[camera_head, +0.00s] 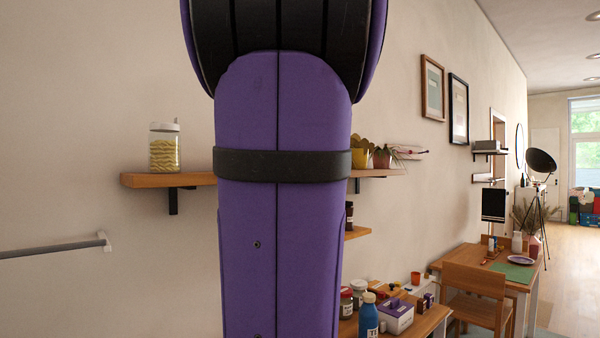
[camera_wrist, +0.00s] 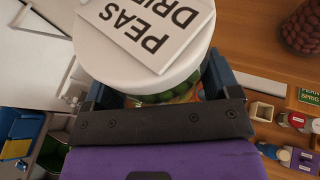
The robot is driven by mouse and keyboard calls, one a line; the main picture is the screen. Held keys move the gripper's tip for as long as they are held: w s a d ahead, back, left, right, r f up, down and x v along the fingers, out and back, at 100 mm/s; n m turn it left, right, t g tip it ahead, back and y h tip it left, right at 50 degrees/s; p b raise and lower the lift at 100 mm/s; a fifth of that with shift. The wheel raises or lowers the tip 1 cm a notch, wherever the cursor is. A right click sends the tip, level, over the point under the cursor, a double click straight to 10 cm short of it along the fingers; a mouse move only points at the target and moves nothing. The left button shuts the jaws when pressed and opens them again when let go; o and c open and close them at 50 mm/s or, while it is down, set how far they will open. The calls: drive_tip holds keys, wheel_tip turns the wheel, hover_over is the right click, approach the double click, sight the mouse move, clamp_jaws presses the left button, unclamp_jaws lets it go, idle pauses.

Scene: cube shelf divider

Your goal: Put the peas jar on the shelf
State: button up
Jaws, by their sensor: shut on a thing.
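The peas jar (camera_wrist: 165,40) fills the top middle of the wrist view. It has a white lid with a label that reads PEAS DRIED, and green peas show through the glass under the lid. My gripper (camera_wrist: 160,86) is shut on the jar, with a blue finger on either side of it. The head view does not show my gripper or the jar. A wooden wall shelf (camera_head: 140,180) shows in the head view, its middle hidden behind my purple arm. A jar of yellow pasta (camera_head: 164,150) stands on its left part.
Potted plants (camera_head: 361,153) stand on the shelf's right part. A lower shelf (camera_head: 357,232) is partly hidden. A low wooden table with a blue bottle (camera_head: 368,316) and a white box (camera_head: 397,318) is at lower right. A jar of dark red contents (camera_wrist: 303,28) shows in the wrist view.

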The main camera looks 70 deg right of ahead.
drive_tip(key=shift+a+r, duration=0.35)
drive_tip(key=shift+r, duration=0.2)
drive_tip(key=shift+a+r, duration=0.35)
drive_tip(key=shift+r, duration=0.2)
drive_tip(key=shift+w+d+r, duration=0.15)
drive_tip(key=shift+w, duration=0.1)
drive_tip(key=shift+w+d+f, duration=0.85)
drive_tip(key=shift+w+d, duration=0.95)
drive_tip(key=shift+w+d+f, duration=0.8)
drive_tip(key=shift+w+d, duration=1)
drive_tip(key=shift+w+d+f, duration=0.85)
drive_tip(key=shift+w+d, duration=0.95)
drive_tip(key=shift+f, duration=0.1)
drive_tip(key=o, duration=1.1)
drive_tip(key=shift+c, duration=0.2)
